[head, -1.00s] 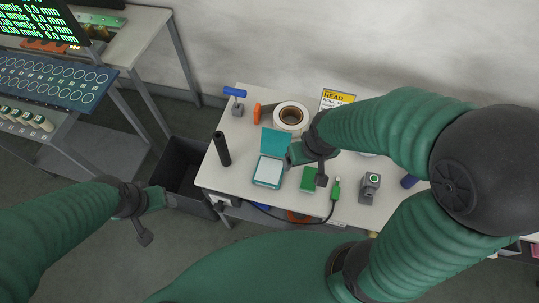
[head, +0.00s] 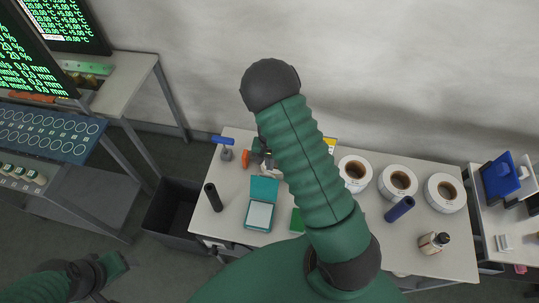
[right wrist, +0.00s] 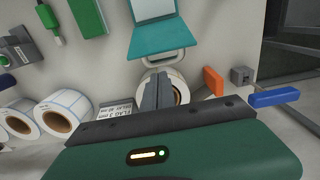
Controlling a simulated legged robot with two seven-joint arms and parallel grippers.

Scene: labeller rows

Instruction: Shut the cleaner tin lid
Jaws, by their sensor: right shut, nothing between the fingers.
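The cleaner tin (head: 259,215) is a teal box with a white pad inside, near the front left of the table. Its teal lid (head: 264,190) stands open at the back edge. In the right wrist view the lid (right wrist: 160,38) is above my fingertips, with the white pad (right wrist: 152,8) beyond it. My right gripper (head: 262,152) is behind the lid, apart from it, partly hidden by my arm. In the right wrist view its fingers (right wrist: 163,85) are shut and empty, in front of a label roll. My left gripper (head: 118,264) hangs at the lower left, away from the table.
A black cylinder (head: 213,196) stands left of the tin, and a green block (head: 296,221) lies to its right. A blue-handled tool (head: 223,148) and an orange item (head: 245,158) are at the back left. Label rolls (head: 397,181) line the back. A dark bin (head: 172,212) is beside the table.

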